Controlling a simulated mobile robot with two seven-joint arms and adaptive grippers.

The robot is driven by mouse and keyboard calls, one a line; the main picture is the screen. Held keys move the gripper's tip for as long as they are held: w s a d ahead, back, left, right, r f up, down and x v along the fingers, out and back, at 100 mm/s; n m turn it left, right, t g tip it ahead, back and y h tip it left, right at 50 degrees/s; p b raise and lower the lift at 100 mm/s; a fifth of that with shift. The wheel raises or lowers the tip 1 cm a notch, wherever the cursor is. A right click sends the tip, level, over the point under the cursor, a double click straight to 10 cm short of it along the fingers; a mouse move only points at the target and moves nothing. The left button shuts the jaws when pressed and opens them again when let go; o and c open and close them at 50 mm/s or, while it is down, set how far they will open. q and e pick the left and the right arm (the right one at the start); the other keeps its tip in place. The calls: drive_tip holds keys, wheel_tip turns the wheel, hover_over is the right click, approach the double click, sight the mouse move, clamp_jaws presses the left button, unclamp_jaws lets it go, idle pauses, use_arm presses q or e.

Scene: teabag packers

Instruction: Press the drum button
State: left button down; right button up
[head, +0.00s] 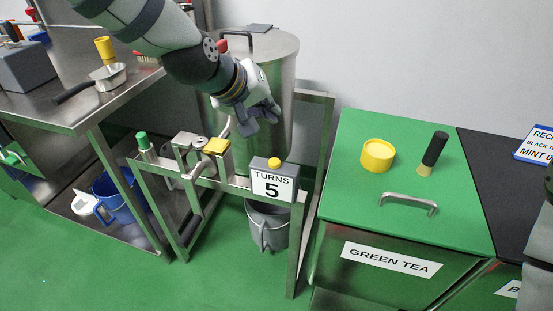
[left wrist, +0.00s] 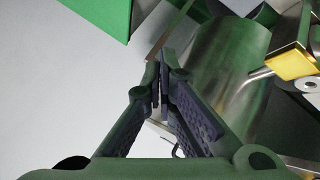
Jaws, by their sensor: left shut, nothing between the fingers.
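A grey box with a "TURNS 5" sign (head: 272,185) is mounted on the steel frame, and a round yellow button (head: 274,162) sits on its top. The steel drum (head: 278,75) stands behind it. My left gripper (head: 262,121) is in front of the drum, above and behind the box, apart from the button. Its fingers are shut and empty, and they also show in the left wrist view (left wrist: 159,78). In that view I cannot make out the yellow button. My right gripper is not in view.
A yellow-topped block (head: 216,146) and a green-capped post (head: 142,141) stand on the frame (head: 240,184). A green tea bin (head: 405,185) at right carries a yellow tub (head: 378,155) and a black-handled brush (head: 433,152). A steel bench (head: 82,103) is at left.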

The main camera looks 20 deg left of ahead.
use_arm(q)
drive_tip(key=shift+f, duration=0.15)
drive_tip(key=b, duration=0.2)
hover_over(271, 160)
wheel_tip(271, 160, down, 7)
drive_tip(key=shift+f, duration=0.85)
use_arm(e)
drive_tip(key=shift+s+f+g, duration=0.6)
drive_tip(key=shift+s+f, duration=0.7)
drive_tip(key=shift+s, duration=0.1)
use_arm(q)
drive_tip(key=shift+f, duration=0.4)
drive_tip(key=shift+f, duration=0.55)
drive_tip(key=shift+r+p, duration=0.4)
drive_tip(key=shift+r, duration=0.65)
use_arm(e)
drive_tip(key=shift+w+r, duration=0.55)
